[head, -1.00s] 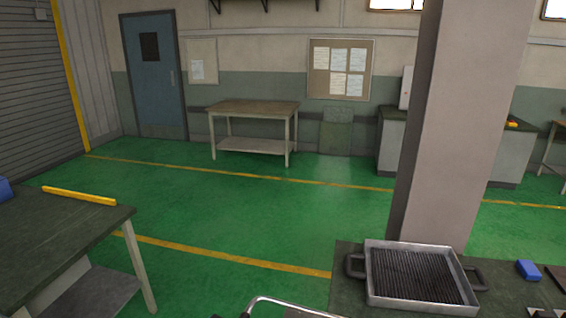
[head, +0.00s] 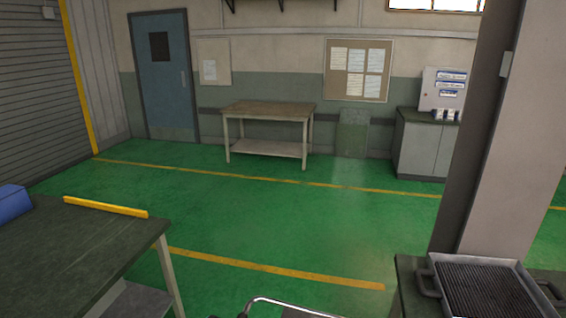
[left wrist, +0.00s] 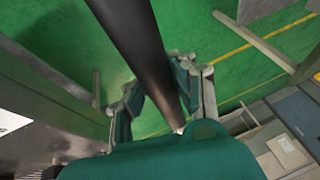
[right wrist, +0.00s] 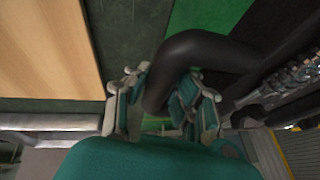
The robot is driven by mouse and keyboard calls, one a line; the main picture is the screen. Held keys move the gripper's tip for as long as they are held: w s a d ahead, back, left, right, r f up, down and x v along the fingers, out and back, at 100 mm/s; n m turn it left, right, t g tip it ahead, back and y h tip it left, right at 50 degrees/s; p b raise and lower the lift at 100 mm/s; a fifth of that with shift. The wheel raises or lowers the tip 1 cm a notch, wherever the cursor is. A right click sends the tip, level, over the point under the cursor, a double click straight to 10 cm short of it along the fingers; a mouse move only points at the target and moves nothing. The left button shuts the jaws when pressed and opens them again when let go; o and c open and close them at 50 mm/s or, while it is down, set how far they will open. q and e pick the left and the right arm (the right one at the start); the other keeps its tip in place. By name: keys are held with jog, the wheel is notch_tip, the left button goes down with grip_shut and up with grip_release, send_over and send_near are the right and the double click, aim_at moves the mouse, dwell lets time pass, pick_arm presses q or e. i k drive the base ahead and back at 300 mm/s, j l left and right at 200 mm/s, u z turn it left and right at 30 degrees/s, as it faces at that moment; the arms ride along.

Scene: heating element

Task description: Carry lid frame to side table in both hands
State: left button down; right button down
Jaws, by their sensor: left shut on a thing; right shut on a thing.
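My left gripper (left wrist: 160,88) is shut around a straight dark round bar (left wrist: 140,45) in the left wrist view. My right gripper (right wrist: 162,88) is shut around a dark, bent round bar (right wrist: 205,48) in the right wrist view. These bars look like parts of the lid frame; the whole frame is not visible. Neither gripper shows in the head view. A table with a brown top (head: 268,108) and a lower shelf stands at the back wall; its top looks bare. I cannot tell whether it is the side table.
A dark workbench (head: 85,245) with a yellow bar (head: 106,207) is at the left. A pillar (head: 530,130) and a ribbed metal tray (head: 485,290) on a bench are at the right. A bent metal tube (head: 290,303) shows at the bottom. Green floor (head: 230,220) between is clear.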

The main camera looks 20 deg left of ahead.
aim_at(45, 253)
jog(key=j, duration=0.75)
jog(key=i+j, duration=0.15)
jog(key=j, duration=1.3)
jog(key=i+j, duration=0.1)
jog(key=j, duration=0.65)
jog(key=i+j, duration=0.1)
jog(key=j, duration=0.65)
jog(key=j+u, duration=0.1)
jog(key=j, duration=0.65)
jog(key=i+j, duration=0.15)
jog(key=j, duration=1.3)
jog(key=i, duration=0.05)
